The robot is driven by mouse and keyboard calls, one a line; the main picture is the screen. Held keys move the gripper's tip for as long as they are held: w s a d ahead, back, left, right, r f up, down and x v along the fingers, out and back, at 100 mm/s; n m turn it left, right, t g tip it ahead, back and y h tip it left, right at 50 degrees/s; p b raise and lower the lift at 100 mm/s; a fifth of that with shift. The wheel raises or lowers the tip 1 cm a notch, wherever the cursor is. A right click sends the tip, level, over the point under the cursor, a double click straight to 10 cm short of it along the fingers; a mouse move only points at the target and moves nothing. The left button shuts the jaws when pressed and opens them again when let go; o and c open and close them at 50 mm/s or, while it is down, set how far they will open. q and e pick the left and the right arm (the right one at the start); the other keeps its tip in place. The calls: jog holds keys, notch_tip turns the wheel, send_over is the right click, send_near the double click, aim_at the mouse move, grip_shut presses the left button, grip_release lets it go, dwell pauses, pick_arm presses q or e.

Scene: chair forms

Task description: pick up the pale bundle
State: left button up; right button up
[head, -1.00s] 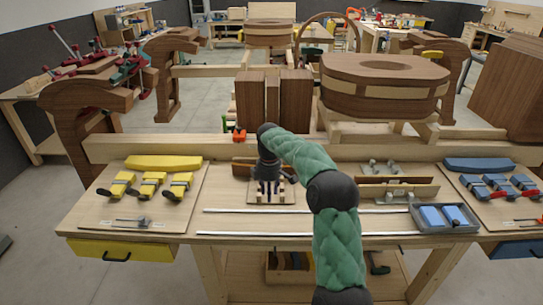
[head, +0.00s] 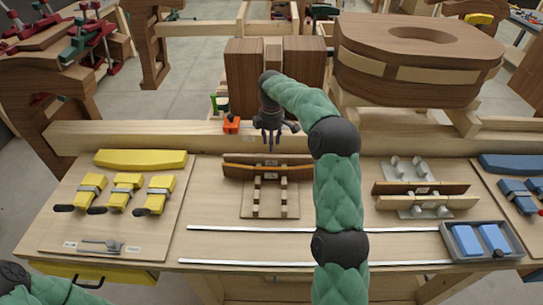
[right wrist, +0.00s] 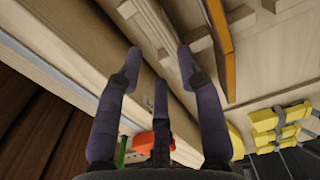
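A left stand (head: 284,208) on the bench holds two long thin curved strips, a brown one (head: 290,160) and an orange-brown one (head: 285,172). A right stand (head: 405,168) holds a dark strip (head: 385,187) and a paler strip (head: 428,202), the palest long piece I see. I cannot tell for sure which piece is the pale bundle. My right gripper (head: 271,143) is open and empty, just behind the left stand's strips and near the long beam. In the right wrist view its fingers (right wrist: 160,75) are spread, with an orange-edged strip (right wrist: 219,45) beside them. My left gripper is out of view.
Yellow clamps (head: 123,190) lie left; a grey tray (head: 462,241) of blue blocks is right. Two metal rails (head: 300,229) cross the front. A large wooden form (head: 415,60) stands behind.

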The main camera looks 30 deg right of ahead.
aim_at(271, 160)
notch_tip(271, 160, down, 4)
jog(key=shift+s+a+f+b, duration=0.1)
jog(key=shift+s+f+b, duration=0.05)
jog(key=shift+f+b, duration=0.65)
jog(key=shift+f, duration=2.2)
jog(key=shift+r, duration=0.1)
grip_shut()
